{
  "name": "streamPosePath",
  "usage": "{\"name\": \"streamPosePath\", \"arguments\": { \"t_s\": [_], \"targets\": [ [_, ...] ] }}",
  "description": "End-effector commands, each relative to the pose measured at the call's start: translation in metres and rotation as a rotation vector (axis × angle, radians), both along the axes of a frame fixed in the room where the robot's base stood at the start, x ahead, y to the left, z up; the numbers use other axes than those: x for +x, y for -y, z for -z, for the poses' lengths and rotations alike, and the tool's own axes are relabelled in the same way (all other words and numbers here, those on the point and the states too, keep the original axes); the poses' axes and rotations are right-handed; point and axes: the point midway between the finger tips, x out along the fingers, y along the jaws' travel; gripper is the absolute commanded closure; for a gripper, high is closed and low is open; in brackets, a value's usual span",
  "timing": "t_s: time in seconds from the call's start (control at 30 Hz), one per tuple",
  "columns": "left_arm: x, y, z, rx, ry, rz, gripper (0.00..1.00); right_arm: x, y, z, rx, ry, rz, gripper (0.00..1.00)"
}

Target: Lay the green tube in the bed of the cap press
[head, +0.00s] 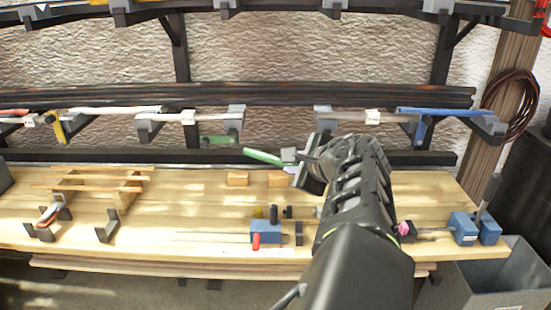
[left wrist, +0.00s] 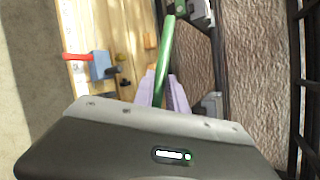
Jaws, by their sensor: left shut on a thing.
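The green tube (head: 262,156) is held in my left gripper (head: 290,161), above the back part of the bench. In the left wrist view the green tube (left wrist: 167,45) runs out from between the pale purple fingers (left wrist: 163,80), which are shut on it. A blue block with a red lever (head: 265,231) stands near the bench's front edge, below and left of the gripper. It looks like the cap press and also shows in the left wrist view (left wrist: 101,65). Its bed is not clear to see. The tube is well apart from it. My right gripper is not in view.
Two small wooden blocks (head: 237,179) lie on the bench (head: 190,200) below the tube. A wooden rack (head: 100,185) stands left. Blue blocks (head: 463,228) stand right, beside a grey bin (head: 505,285). Wall brackets holding rods (head: 190,117) run behind.

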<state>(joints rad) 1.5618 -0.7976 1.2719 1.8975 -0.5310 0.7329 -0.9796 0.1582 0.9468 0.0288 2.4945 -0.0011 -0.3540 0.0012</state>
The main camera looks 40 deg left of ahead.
Motion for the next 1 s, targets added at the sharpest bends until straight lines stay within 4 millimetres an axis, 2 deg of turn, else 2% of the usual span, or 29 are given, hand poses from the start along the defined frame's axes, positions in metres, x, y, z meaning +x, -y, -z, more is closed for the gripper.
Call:
{"name": "streamPosePath", "arguments": {
  "t_s": [0.17,0.27,0.4,0.5,0.6,0.7,0.83,1.0],
  "targets": [
    [0.036,0.016,0.037,-0.004,-0.004,0.201,1.00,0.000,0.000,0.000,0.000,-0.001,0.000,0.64],
    [0.056,0.035,0.063,-0.006,-0.005,0.346,1.00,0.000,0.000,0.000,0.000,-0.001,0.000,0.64],
    [0.077,0.078,0.115,-0.004,-0.012,0.607,1.00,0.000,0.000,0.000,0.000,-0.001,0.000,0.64],
    [0.080,0.114,0.150,-0.001,-0.014,0.784,1.00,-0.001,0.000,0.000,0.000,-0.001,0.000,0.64],
    [0.075,0.141,0.178,0.002,-0.013,0.915,1.00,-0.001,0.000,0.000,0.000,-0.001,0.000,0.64],
    [0.068,0.161,0.197,0.000,-0.010,1.007,1.00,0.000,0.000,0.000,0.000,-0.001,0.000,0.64],
    [0.062,0.175,0.209,-0.001,-0.005,1.071,1.00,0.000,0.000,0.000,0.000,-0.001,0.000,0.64],
    [0.060,0.179,0.211,-0.002,-0.001,1.087,1.00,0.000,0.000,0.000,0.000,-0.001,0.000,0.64]
  ]
}}
